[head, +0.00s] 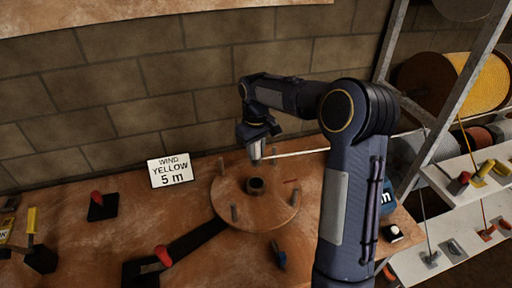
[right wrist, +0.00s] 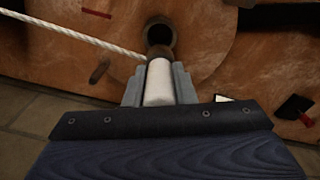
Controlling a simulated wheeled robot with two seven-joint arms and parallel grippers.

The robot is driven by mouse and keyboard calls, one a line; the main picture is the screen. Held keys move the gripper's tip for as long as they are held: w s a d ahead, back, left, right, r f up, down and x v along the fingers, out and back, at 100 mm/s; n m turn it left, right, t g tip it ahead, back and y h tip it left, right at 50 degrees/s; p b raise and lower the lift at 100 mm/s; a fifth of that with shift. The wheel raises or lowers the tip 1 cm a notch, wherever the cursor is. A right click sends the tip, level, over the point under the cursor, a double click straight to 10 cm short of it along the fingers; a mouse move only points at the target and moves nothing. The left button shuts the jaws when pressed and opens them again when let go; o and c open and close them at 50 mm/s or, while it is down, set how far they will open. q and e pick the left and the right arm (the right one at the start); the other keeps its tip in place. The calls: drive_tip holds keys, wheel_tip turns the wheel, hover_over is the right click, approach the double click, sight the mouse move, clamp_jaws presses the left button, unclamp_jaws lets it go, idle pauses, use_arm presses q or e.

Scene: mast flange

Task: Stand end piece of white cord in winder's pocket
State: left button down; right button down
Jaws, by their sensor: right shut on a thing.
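The right gripper (head: 257,143) is shut on the end piece (right wrist: 158,84) of the white cord. The end piece is a pale cylinder with a darker tip, and it points down in the head view. The white cord (head: 300,153) runs from it to the right, and it also shows in the right wrist view (right wrist: 75,33). The winder (head: 235,210) is a round brown disc with several upright pegs. Its pocket (head: 256,185) is a dark round socket at the centre. The end piece appears above and apart from the pocket. My left gripper is out of view.
A sign (head: 170,170) reads "WIND YELLOW 5 m". Red-handled tools (head: 162,256) stand on the bench left of the winder. A rack (head: 440,120) with cord spools is at the right. A brick wall is behind.

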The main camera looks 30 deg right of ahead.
sight(256, 158)
drive_tip(key=shift+f+b, duration=3.5)
drive_tip(key=shift+f, duration=2.15)
drive_tip(key=c, duration=1.1)
unclamp_jaws()
wheel_tip(256, 158, up, 7)
drive_tip(key=shift+r, duration=0.4)
